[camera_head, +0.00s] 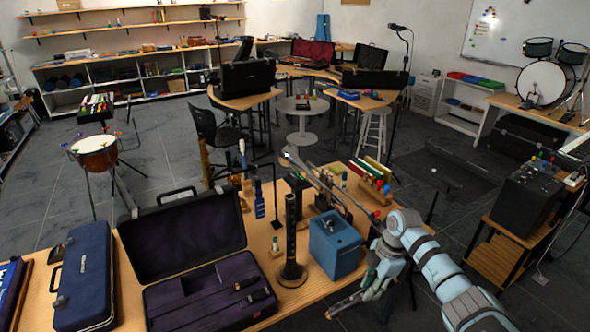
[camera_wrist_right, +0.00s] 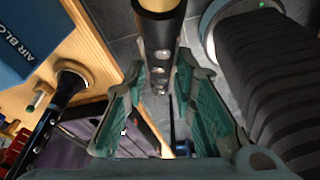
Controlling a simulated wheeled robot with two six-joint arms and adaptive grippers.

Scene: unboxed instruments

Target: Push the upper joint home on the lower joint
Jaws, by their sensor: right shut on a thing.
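A black tube with silver-rimmed holes, which looks like the upper joint (camera_wrist_right: 162,38), sits between the fingers of my right gripper (camera_wrist_right: 165,95) in the right wrist view. A tan band circles its far end. In the head view my right gripper (camera_head: 370,284) is beyond the table's right front edge, with part of the tube (camera_head: 344,303) sticking out to the lower left. The lower joint (camera_head: 291,235) stands upright on a round black base on the table, apart from the gripper. It also shows at the left of the wrist view (camera_wrist_right: 48,122). My left gripper is out of view.
A blue box (camera_head: 335,246) stands between the lower joint and my right arm. An open dark case (camera_head: 190,240) lies left of the lower joint, with a closed blue case (camera_head: 85,275) beyond it. Small bottles and colored items crowd the table's back edge.

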